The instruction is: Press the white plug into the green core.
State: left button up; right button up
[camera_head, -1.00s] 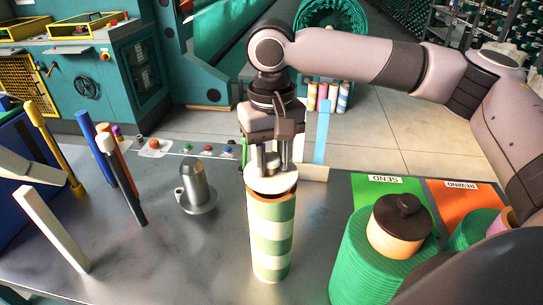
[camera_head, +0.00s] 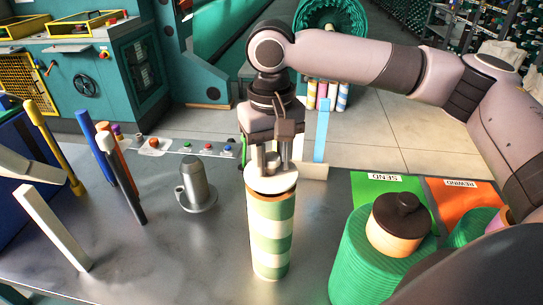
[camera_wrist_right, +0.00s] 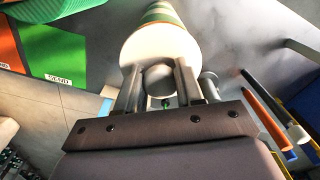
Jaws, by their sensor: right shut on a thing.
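The white plug (camera_head: 272,183) is a round disc with a grey knob on top. It sits at the upper end of the upright green core (camera_head: 271,238), a tube with green and cream bands standing on the table. How deep the plug is in the core cannot be told. My right gripper (camera_head: 272,163) points down from above and is shut on the plug's knob. In the right wrist view the two fingers (camera_wrist_right: 158,88) lie on either side of the knob, with the white disc (camera_wrist_right: 150,48) beyond.
A grey metal post (camera_head: 196,187) stands left of the core. Upright pens (camera_head: 120,175) and a pale bar (camera_head: 52,230) are further left. A large green spool (camera_head: 370,268) stands at right, near the green SEND mat (camera_head: 365,187) and the orange REWIND mat (camera_head: 470,200).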

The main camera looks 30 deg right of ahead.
jog(key=shift+f, duration=0.75)
dwell(1.3)
dwell(0.4)
jog(key=o, duration=1.6)
jog(key=shift+r, duration=0.1)
jog(key=shift+r, duration=3.4)
grip_shut()
jog(key=shift+f, duration=0.1)
